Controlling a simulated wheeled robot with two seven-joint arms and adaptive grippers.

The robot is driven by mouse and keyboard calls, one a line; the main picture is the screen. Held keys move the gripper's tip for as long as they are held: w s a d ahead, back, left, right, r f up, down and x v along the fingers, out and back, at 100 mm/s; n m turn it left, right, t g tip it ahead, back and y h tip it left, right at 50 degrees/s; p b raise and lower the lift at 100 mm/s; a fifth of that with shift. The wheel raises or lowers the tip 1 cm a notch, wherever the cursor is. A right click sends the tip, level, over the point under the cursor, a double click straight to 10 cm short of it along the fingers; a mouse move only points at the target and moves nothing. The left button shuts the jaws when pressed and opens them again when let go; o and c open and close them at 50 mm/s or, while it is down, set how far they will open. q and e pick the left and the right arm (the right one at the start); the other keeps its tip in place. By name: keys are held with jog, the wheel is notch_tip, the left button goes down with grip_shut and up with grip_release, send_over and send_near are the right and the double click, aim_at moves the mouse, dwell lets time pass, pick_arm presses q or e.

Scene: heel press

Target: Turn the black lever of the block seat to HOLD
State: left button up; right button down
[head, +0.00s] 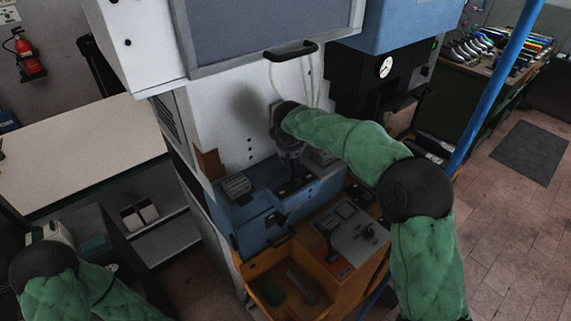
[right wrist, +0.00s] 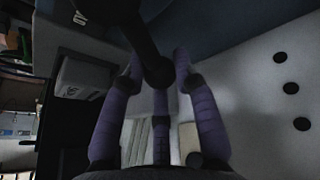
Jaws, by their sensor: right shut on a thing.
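My right gripper (head: 291,166) reaches down into the blue press station (head: 250,222), in front of the white machine body. In the right wrist view, its purple fingers (right wrist: 158,70) are closed around the round end of the black lever (right wrist: 143,40). The lever's bar runs up from the fingers to a dark pivot at the top of that view. In the head view the gripper and the dim light hide the lever's details. A label with white letters beside the pivot is only partly in view; I cannot read HOLD. My left gripper is out of view.
The white machine front with a black handle (head: 290,51) hangs above the right gripper. An orange tray (head: 266,291) and a grey control panel (head: 350,232) lie below the blue station. A pale table (head: 70,140) stands at left. A blue post (head: 497,80) rises at right.

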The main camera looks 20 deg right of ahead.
jog(key=shift+d+r+m+h+b, duration=0.25)
jog(key=shift+d+m+h+b, duration=0.15)
jog(key=shift+d+m+b, duration=0.5)
jog(key=shift+r+m+p, duration=0.1)
jog(key=shift+m+p, duration=0.2)
jog(key=c, duration=1.1)
grip_release()
jog(key=shift+c, duration=0.2)
jog(key=shift+o, duration=0.9)
jog(key=shift+f, duration=0.25)
jog(key=shift+a+r, duration=0.1)
jog(key=v, duration=1.1)
jog(key=shift+r, duration=0.45)
jog(key=shift+a, duration=0.1)
